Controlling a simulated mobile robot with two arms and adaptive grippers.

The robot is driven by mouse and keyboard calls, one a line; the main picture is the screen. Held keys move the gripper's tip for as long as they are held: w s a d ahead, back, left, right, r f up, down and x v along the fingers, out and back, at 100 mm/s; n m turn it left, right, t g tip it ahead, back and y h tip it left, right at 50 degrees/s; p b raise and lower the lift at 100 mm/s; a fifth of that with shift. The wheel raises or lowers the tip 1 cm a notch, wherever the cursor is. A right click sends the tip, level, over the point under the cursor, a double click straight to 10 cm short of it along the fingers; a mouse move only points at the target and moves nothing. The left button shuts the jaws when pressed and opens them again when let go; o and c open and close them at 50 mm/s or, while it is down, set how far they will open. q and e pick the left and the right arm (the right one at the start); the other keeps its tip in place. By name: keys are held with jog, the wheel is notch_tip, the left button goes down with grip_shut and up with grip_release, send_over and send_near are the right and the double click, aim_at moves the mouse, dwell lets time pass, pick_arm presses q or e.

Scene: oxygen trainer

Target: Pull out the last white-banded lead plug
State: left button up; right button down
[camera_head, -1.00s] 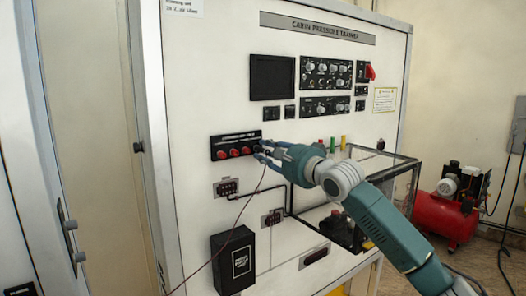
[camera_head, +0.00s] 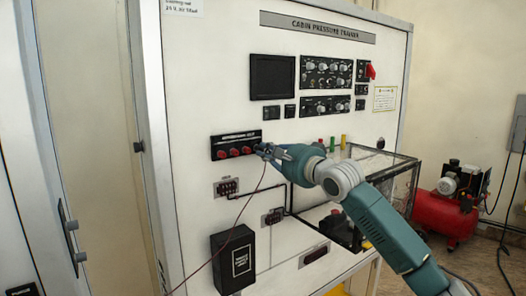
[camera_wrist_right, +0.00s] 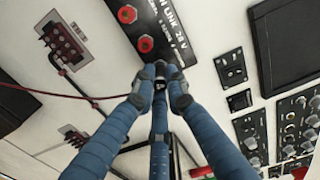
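My right gripper (camera_head: 262,150) is at the right end of the black strip (camera_head: 236,137) with a row of red sockets (camera_head: 234,152). In the right wrist view its blue fingers (camera_wrist_right: 160,85) are drawn together at the tips around a small dark piece, the end of the lead, where the plug is mostly hidden. The thin dark red lead (camera_head: 245,207) runs from the fingertips down to the lower left; it also shows in the wrist view (camera_wrist_right: 100,98). I cannot tell whether the plug is still seated. My left gripper is out of view.
Below the strip are two small terminal blocks (camera_head: 227,187) and a black box (camera_head: 233,258) on the white panel (camera_head: 205,100). A clear-walled case (camera_head: 385,172) stands out behind my right arm. A red compressor (camera_head: 447,212) is on the floor at right.

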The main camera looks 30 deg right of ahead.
aim_at(268, 152)
dwell(0.3)
jog(key=shift+s+f+b, duration=0.1)
jog(key=shift+s+b, duration=0.25)
jog(key=shift+s+d+b, duration=0.15)
jog(key=shift+s+b, duration=0.2)
jog(key=shift+s, duration=0.35)
jog(key=shift+s+d+b, duration=0.1)
jog(key=shift+s+b, duration=0.85)
jog(key=shift+s, duration=0.5)
